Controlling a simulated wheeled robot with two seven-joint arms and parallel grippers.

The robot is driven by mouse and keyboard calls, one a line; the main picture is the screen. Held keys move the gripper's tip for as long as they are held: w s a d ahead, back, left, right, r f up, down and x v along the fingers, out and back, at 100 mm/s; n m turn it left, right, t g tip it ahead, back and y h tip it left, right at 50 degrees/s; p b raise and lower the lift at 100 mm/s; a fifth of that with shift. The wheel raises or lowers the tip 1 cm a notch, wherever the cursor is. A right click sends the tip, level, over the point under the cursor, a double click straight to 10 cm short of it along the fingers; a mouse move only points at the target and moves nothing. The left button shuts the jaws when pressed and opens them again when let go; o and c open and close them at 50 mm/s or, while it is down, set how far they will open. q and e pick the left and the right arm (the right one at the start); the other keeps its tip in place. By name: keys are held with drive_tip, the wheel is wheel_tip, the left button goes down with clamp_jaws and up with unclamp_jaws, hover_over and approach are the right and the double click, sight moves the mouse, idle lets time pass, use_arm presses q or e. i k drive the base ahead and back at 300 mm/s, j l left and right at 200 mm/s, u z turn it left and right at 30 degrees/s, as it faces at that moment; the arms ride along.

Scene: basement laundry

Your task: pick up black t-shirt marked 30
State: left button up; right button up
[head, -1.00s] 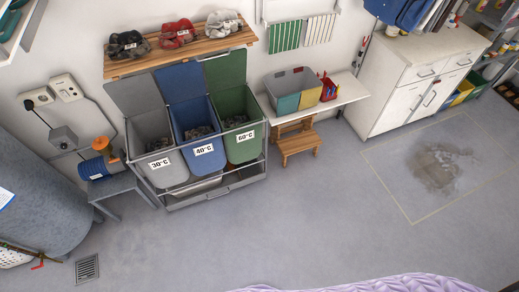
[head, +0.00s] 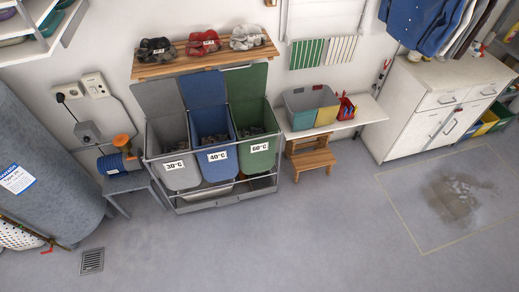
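A black crumpled garment (head: 157,49) lies at the left end of the wooden wall shelf (head: 180,67). It has a small white tag that is too small to read, so I cannot tell if it is marked 30. A red garment (head: 204,42) lies in the middle of the shelf and a light grey one (head: 246,36) at the right. Below stand a grey bin (head: 180,172) labelled 30°C, a blue bin (head: 217,166) labelled 40°C and a green bin (head: 258,156) labelled 60°C, lids open, with dark cloth inside. Neither of my grippers is in view.
A small table (head: 122,182) with a blue and orange item stands left of the bins. A wooden step stool (head: 311,160) stands right, under a white shelf (head: 365,108). A white cabinet (head: 402,125) is farther right. The floor in front is clear, with a drain grate (head: 92,261).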

sight(159, 50)
drive_tip(key=i+j, duration=1.05)
drive_tip(key=j, duration=0.1)
